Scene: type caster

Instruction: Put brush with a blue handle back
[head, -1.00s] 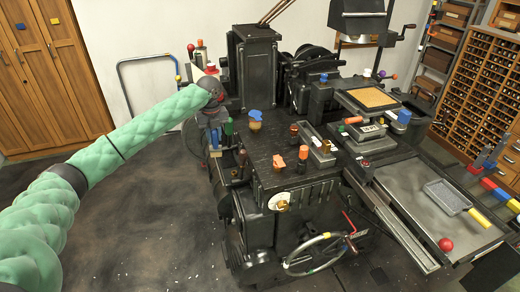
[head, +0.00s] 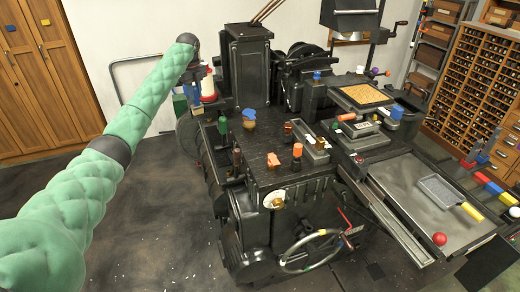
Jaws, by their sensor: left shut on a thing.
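My left gripper (head: 194,74) is at the far left of the machine, at the end of the green padded arm. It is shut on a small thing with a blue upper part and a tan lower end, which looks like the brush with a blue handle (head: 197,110). The brush hangs below the fingers, near the left edge of the black machine top (head: 262,150). The fingertips are small and partly hidden by the wrist. My right gripper is not in view.
A red-and-white container (head: 208,85) stands close to the left gripper. A green-handled tool (head: 222,125), a blue-topped tan piece (head: 249,118) and an orange-topped piece (head: 297,152) stand on or by the machine top. A tray with a yellow handle (head: 440,192) lies at right.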

